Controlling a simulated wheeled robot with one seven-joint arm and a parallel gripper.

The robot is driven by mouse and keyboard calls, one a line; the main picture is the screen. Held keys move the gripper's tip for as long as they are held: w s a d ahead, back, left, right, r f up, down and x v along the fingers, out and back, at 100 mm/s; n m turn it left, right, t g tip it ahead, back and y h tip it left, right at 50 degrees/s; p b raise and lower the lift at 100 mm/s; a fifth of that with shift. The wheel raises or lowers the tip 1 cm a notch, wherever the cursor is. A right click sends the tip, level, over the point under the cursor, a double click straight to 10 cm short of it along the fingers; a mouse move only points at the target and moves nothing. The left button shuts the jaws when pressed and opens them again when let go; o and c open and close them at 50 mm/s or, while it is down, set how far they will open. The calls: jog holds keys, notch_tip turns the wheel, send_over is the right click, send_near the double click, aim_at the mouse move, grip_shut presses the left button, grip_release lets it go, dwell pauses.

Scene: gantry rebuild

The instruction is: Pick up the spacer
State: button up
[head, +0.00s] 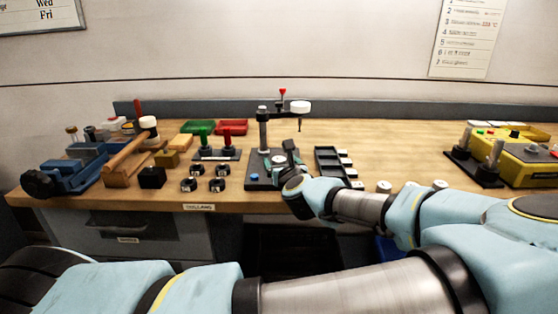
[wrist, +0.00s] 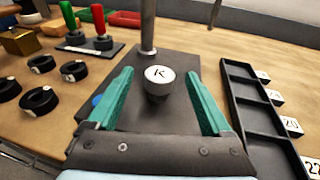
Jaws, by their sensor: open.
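A short round grey piece with a white top marked K, which I take to be the spacer (wrist: 158,88), stands upright on the dark base plate (wrist: 182,62) of a post stand. Its white top also shows in the head view (head: 279,159). My gripper (wrist: 159,76) is open, with one teal finger on each side of the piece and a visible gap on both sides. I cannot tell how far the fingertips are above the plate. In the head view my gripper (head: 279,157) is over the base plate, in front of the post.
A black compartment tray (wrist: 232,88) with numbered white labels lies close on the right. Several black rings (wrist: 40,101) lie on the left. The stand's post (wrist: 148,28) rises just behind the piece. A blue button (wrist: 98,99) sits beside the left finger.

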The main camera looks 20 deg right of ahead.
jog(key=shift+w+f, duration=0.1)
jog(key=shift+w, duration=0.2)
jog(key=shift+c, duration=0.2)
grip_shut()
dwell(0.3)
